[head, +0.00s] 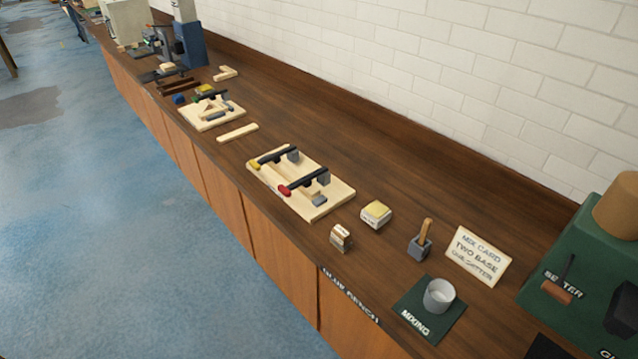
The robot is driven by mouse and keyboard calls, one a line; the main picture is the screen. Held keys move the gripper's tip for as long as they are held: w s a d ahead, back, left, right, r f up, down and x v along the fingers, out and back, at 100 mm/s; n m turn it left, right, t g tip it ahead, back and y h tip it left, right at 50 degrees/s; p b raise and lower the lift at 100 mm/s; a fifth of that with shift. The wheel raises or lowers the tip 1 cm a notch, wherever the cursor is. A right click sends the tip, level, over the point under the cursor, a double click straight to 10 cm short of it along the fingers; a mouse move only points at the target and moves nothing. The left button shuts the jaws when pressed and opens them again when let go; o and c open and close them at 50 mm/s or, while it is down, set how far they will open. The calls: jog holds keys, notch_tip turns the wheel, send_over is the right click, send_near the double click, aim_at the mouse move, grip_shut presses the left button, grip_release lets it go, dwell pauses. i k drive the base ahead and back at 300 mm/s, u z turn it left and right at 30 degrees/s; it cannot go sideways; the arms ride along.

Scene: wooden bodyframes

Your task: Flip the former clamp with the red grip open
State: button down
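The former (330,205) is a pale wooden board lying on the dark bench, near the middle of the head view. Two black clamp bars lie across it. The clamp with the red grip (285,190) is the nearer one; its black bar (308,181) runs from the red end toward a grey block. It looks lowered, lying low over the board. The other clamp, with a yellow grip (255,164), lies parallel to it, farther along the board. My gripper is not in view.
A small box (341,238), a yellow-topped block (376,214), a brush in a grey holder (420,246) and a cup (438,296) on a green mat stand right of the former. A loose wooden strip (238,132) and another board (212,117) lie left. Bare bench lies behind.

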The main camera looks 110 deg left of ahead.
aim_at(306, 181)
jog(key=z, duration=0.05)
jog(key=i, duration=0.55)
jog(key=u, duration=2.7)
jog(key=i, duration=0.1)
jog(key=u, duration=1.9)
